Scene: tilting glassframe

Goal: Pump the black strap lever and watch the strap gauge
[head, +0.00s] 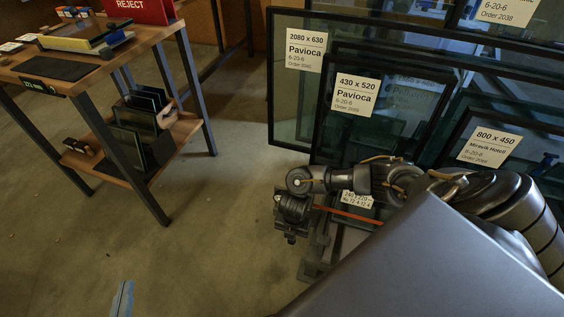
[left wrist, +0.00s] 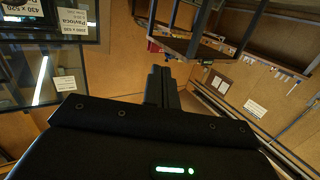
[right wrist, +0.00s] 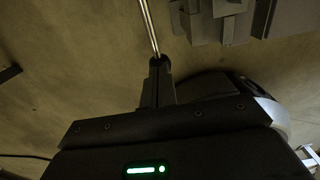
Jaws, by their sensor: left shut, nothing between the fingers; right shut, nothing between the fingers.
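An orange strap (head: 348,215) runs at the foot of the leaning glass panes in the head view. I cannot make out the black strap lever or the strap gauge in any view. My right gripper (right wrist: 158,68) is shut in the right wrist view, above the floor. A shiny metal rod (right wrist: 149,25) reaches down to its fingertips; whether they touch cannot be told.
Labelled glass panes (head: 300,92) lean close together at the right. A wooden workbench (head: 100,62) with small panes on its lower shelf stands at the left. Grey blocks (right wrist: 225,22) lie beyond the right gripper. Concrete floor (head: 190,235) is open between bench and panes.

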